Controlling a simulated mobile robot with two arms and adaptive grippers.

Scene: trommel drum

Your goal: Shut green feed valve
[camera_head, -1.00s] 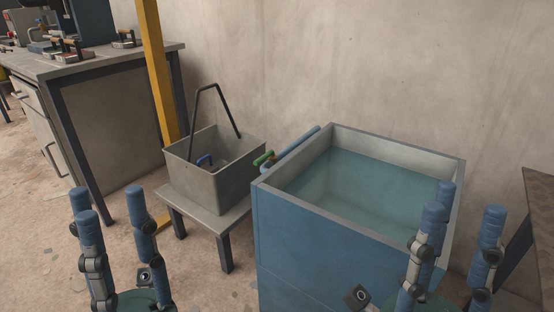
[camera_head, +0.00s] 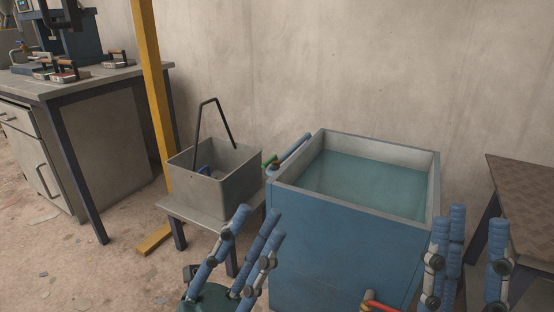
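A small green valve handle (camera_head: 269,161) shows at the left end of a blue pipe (camera_head: 293,150), by the left side of the blue water tank (camera_head: 345,245). It is small and partly hidden behind the grey bin, so its exact position is hard to read. My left gripper (camera_head: 256,238) is in front of the tank's left side, below and nearer than the green handle. Its fingers are apart, with nothing seen between them. My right gripper (camera_head: 472,228) is at the lower right, beside the tank, with its fingers apart and empty.
A grey bin (camera_head: 235,188) with a dark hoop handle stands on a low stand (camera_head: 195,212) left of the tank. A red handle (camera_head: 375,304) shows at the bottom edge. A yellow post (camera_head: 150,90), a workbench (camera_head: 105,84) and a brown table (camera_head: 525,190) stand around.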

